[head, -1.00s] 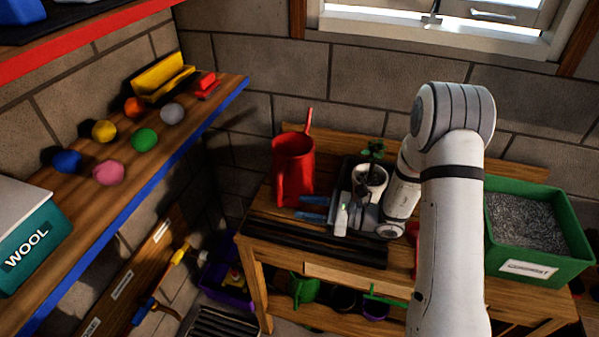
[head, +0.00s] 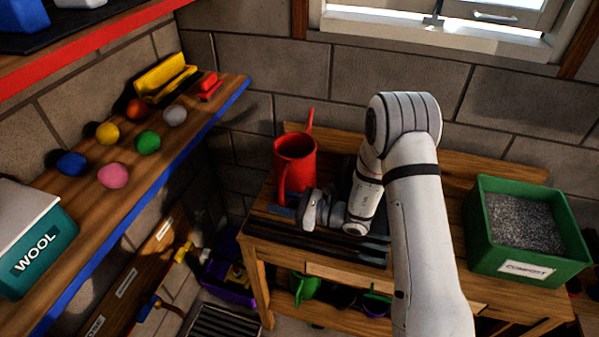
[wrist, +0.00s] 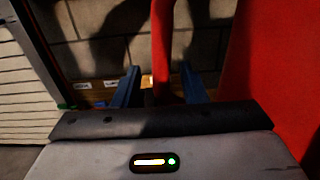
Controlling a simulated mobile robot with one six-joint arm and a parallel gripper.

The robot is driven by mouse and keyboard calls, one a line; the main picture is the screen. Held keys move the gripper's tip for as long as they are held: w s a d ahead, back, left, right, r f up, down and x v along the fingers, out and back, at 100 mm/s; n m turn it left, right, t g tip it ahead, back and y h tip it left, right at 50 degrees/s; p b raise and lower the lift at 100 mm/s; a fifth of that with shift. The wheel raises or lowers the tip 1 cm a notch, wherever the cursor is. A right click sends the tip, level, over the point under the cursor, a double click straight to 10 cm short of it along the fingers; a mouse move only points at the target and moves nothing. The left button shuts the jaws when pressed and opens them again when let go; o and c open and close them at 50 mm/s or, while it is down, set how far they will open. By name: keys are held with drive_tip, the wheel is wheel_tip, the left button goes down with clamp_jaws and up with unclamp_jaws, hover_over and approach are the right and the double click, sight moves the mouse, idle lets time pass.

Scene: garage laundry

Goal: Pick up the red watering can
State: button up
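The red watering can (head: 297,162) stands upright on the wooden bench, its spout rising at the back and its loop handle on the near left side. My gripper (head: 278,211) is low in front of the can, blue fingers pointing left by the foot of the handle. In the wrist view, the two blue fingers of my gripper (wrist: 159,84) are spread apart. The red handle (wrist: 162,40) shows as a strip between or just beyond them; I cannot tell if it touches. The red can body (wrist: 278,75) fills the right side of that view.
A green compost box (head: 527,270) stands on the bench at right. A dark tray (head: 345,175) is partly hidden behind my arm. A shelf (head: 190,130) with coloured balls and a wool box (head: 38,252) is at left. A brick wall closes the back.

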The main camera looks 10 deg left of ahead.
drive_tip(key=shift+c, duration=0.3)
clamp_jaws()
drive_tip(key=shift+w+r, duration=0.1)
drive_tip(key=shift+r, duration=0.05)
idle(0.8)
